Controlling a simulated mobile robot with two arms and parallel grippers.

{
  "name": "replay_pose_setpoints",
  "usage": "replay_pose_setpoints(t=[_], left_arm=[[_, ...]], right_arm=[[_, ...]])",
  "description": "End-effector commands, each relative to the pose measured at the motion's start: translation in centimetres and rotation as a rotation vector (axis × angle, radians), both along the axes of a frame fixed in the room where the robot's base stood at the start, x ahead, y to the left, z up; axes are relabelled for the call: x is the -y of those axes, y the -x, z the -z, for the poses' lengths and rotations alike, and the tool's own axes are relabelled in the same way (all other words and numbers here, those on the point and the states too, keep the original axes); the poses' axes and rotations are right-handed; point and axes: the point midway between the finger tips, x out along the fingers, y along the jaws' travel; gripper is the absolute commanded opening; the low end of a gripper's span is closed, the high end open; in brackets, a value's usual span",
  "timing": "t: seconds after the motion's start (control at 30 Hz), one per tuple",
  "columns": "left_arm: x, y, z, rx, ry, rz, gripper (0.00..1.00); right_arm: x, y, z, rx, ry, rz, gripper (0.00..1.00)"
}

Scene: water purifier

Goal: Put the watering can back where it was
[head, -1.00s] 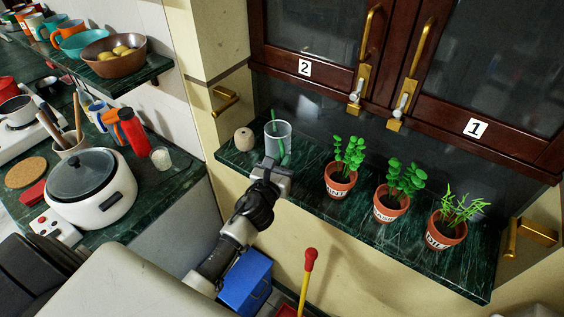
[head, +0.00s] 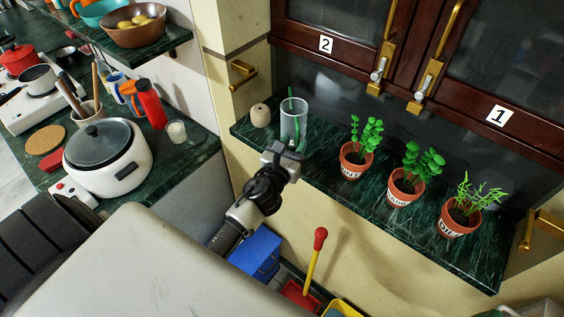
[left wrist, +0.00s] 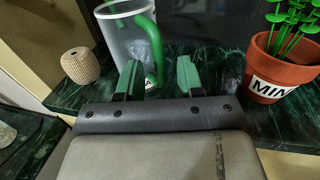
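The watering can is a clear, upright cylinder with a green handle (head: 293,121), standing on the dark green marble shelf near its left end. In the left wrist view the can (left wrist: 122,42) is just ahead, with its green handle turned toward me. My left gripper (head: 284,153) is at the near side of the can. In the wrist view its two green-padded fingers (left wrist: 160,78) are apart. The lower handle shows in the gap between them, and nothing is clamped. I cannot tell whether a finger touches the can. My right gripper is not in view.
A beige woven vase (head: 260,115) stands left of the can. To its right are several potted herbs, the nearest labelled MINT (head: 355,165). A dark cabinet (head: 350,40) is above the shelf. Below are a blue box (head: 255,252) and a red-handled plunger-like tool (head: 315,255).

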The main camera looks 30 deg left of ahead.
Motion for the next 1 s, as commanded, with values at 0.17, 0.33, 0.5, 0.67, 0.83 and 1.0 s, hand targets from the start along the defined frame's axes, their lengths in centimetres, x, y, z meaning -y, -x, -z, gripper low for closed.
replay_pose_setpoints(t=[0.17, 0.33, 0.5, 0.67, 0.83, 1.0], left_arm=[[0.4, 4.3, 0.4, -0.002, -0.002, 0.002, 0.37], [0.6, 7.4, 0.4, -0.002, -0.001, 0.000, 0.37], [0.7, 9.1, 0.3, -0.001, 0.000, 0.000, 0.37], [0.8, 9.5, 0.1, 0.001, 0.000, 0.000, 0.37], [0.8, 9.4, 0.5, -0.006, 0.012, 0.000, 0.37], [0.8, 9.5, 7.2, -0.138, 0.270, -0.014, 0.37]], right_arm=[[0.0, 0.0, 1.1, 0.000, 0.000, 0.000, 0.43], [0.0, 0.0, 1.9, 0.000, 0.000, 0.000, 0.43], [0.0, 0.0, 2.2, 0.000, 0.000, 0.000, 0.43], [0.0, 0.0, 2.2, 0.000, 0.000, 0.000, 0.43], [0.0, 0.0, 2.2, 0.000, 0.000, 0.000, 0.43], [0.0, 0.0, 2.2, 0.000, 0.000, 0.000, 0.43]])
